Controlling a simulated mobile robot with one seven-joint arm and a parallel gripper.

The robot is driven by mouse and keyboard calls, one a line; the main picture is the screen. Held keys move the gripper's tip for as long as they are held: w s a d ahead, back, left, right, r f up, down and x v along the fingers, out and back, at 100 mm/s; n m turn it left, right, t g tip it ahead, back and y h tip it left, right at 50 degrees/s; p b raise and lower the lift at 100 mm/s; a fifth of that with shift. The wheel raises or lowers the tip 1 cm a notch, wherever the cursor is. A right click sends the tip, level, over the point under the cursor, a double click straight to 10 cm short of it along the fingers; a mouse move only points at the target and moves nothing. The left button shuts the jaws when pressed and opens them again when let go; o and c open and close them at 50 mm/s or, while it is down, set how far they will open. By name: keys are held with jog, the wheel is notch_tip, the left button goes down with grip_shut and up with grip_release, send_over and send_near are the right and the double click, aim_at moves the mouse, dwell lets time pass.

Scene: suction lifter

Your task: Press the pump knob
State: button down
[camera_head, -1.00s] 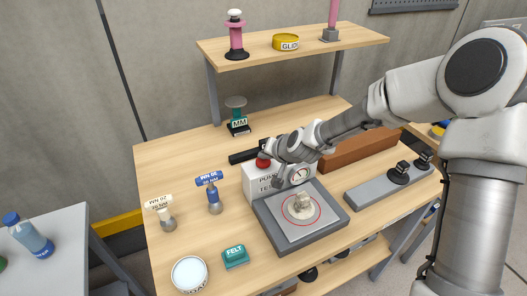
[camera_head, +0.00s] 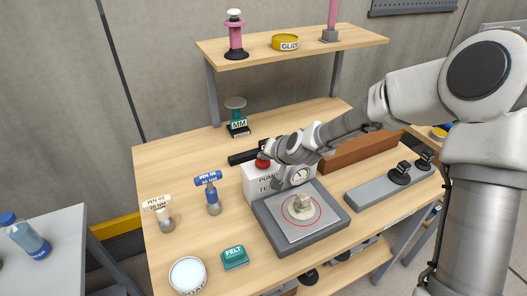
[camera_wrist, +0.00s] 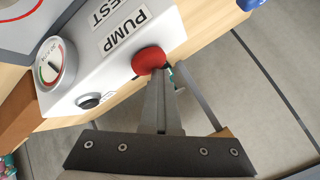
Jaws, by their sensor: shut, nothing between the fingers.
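The white pump test box (camera_head: 258,186) stands on the bench behind a grey tray. Its red pump knob (camera_head: 262,163) sits on top at the left end. In the wrist view the red knob (camera_wrist: 149,61) is beside the "PUMP TEST" label, and a gauge (camera_wrist: 55,62) and a black button (camera_wrist: 89,101) show on the box. My gripper (camera_wrist: 166,82) is shut and empty, its fingertips at the edge of the red knob. I cannot tell whether they touch it. In the head view my gripper (camera_head: 266,153) is small and partly hidden by my wrist.
The grey tray (camera_head: 272,232) holds a suction cup (camera_head: 301,206) inside a red ring. Blue (camera_head: 212,195) and cream-labelled (camera_head: 162,215) tools, a felt block (camera_head: 235,257) and a white jar (camera_head: 188,275) stand left. A brown block (camera_head: 358,148) lies behind my arm. A shelf (camera_head: 300,44) spans the back.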

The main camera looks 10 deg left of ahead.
aim_at(264, 167)
jog(key=f, duration=0.1)
jog(key=s+f, duration=0.1)
jog(key=f, duration=0.1)
jog(key=shift+s+d+g+b, duration=0.25)
jog(key=shift+d+g+b, duration=0.05)
jog(key=shift+b, duration=0.1)
jog(key=shift+r, duration=0.1)
jog(key=shift+w+a+r+p, duration=0.1)
jog(key=shift+w+r+p, duration=0.1)
jog(key=shift+r+p, duration=0.45)
jog(key=shift+w+a+r+p, duration=0.15)
jog(key=shift+r+p, duration=0.25)
jog(key=shift+r, duration=0.45)
notch_tip(264, 167, up, 3)
jog(key=shift+f+p, duration=0.1)
jog(key=shift+p, duration=0.55)
jog(key=shift+r, duration=0.2)
jog(key=shift+w+r, duration=0.1)
